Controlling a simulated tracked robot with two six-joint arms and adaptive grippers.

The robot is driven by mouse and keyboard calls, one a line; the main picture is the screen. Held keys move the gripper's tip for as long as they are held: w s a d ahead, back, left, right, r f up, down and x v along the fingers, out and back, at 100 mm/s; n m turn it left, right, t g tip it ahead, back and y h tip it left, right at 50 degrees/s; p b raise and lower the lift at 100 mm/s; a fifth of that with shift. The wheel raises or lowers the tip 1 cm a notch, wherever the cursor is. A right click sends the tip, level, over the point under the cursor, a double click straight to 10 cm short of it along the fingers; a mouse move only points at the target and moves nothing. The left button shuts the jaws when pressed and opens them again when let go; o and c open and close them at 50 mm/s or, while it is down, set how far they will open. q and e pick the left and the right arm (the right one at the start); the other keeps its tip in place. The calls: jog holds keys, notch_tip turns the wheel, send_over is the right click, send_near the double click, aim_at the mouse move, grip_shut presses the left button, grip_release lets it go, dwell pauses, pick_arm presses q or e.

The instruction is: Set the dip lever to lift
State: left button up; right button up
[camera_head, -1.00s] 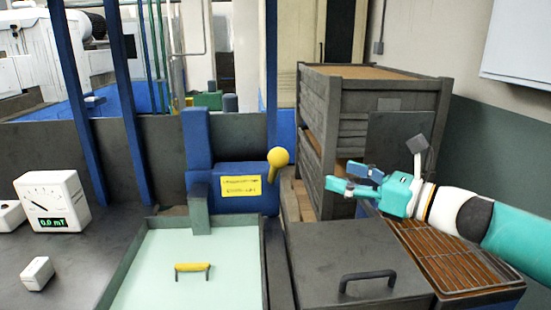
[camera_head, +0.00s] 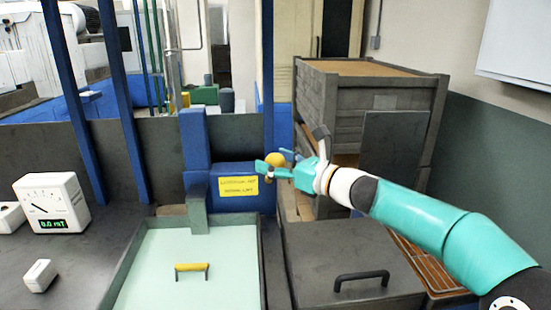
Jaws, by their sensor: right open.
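The dip lever has a yellow ball knob (camera_head: 279,159) at the right side of a blue box, beside a yellow label (camera_head: 238,187) whose text is too small to read surely. My right gripper (camera_head: 264,171) is open, with its fingertips at the lever just below the knob. The fingers hide most of the lever's shaft. I cannot tell whether they touch it. My left gripper is not in view.
A pale green tank (camera_head: 150,270) with a yellow-handled cover stands below the lever. A dark lid (camera_head: 340,255) with a black handle is to its right. A grey wooden crate stack (camera_head: 330,120) stands behind my right arm. A meter (camera_head: 52,203) sits at left.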

grip_shut()
jog(key=s+f+n+y+b, duration=0.1)
jog(key=s+f+b, duration=0.2)
jog(key=f+b, duration=0.6)
jog(key=s+f+n+t+y+b, duration=0.1)
jog(key=f+b, duration=0.9)
jog(key=b, duration=1.4)
jog(key=shift+s+n, duration=0.7)
jog(key=shift+s, duration=0.7)
grip_release()
jog(key=shift+w, duration=0.15)
jog(key=shift+r, duration=0.15)
